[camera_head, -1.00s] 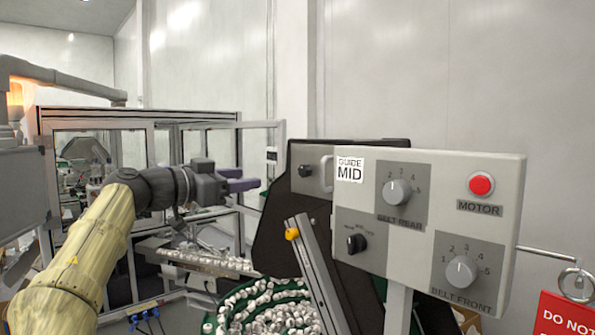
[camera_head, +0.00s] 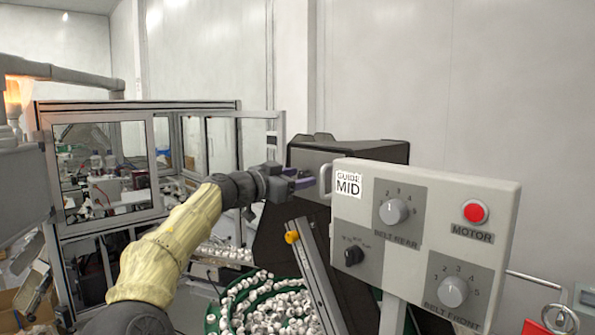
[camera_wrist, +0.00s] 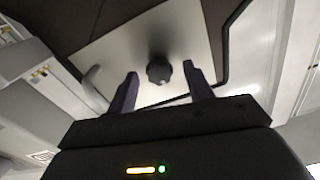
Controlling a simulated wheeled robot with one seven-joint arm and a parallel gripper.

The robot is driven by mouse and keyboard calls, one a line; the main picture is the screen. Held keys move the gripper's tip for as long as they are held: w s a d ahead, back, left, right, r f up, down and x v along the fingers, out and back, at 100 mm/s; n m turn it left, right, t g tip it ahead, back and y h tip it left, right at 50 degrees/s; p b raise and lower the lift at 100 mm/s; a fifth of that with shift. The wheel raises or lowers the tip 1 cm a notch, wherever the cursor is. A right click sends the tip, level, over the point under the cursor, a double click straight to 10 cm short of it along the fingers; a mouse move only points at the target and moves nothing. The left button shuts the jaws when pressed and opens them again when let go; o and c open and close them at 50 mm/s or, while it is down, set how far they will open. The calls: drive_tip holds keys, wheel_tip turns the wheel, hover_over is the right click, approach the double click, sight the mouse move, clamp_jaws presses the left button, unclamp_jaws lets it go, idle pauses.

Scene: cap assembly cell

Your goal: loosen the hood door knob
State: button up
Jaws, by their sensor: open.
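The hood door knob (camera_wrist: 158,70) is a dark round knob on a light grey door plate (camera_wrist: 142,42) in the wrist view. It appears between the tips of my two fingers, with space on both sides. I cannot tell how far the fingertips are from the plate. In the head view my gripper (camera_head: 303,179), with purple fingers, is at the front of the dark hood (camera_head: 355,151) and hides the knob. The gripper is open and holds nothing.
A pale handle (camera_wrist: 91,82) sits on the door plate beside the left finger. The control panel (camera_head: 420,190) stands close to the right of my gripper.

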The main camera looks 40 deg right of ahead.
drive_tip(key=c, duration=1)
